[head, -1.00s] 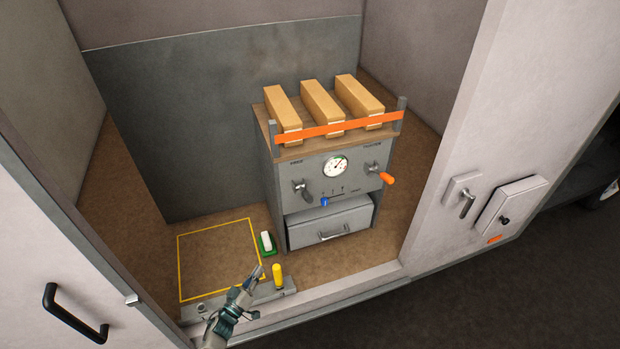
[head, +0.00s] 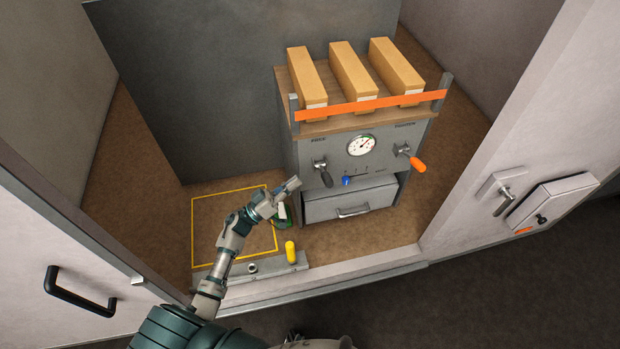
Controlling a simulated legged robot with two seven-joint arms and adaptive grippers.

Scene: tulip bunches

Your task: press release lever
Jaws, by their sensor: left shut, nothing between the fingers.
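The grey machine (head: 302,150) stands in the cabinet with two levers on its front panel. The left lever (head: 325,174) has a dark grip pointing down to the right. The right lever (head: 412,160) has an orange grip pointing down to the right. I cannot tell from the labels which is the release lever. My left gripper (head: 291,185) is shut and empty, just left of the dark-gripped lever in the picture; a small gap shows between them. It partly covers the green-and-white block (head: 284,214). My right gripper is not in view.
Several things surround the levers: a gauge (head: 362,145), a blue knob (head: 346,181), a closed drawer (head: 350,204), and three wooden-coloured blocks (head: 355,75) behind an orange strap (head: 370,106).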

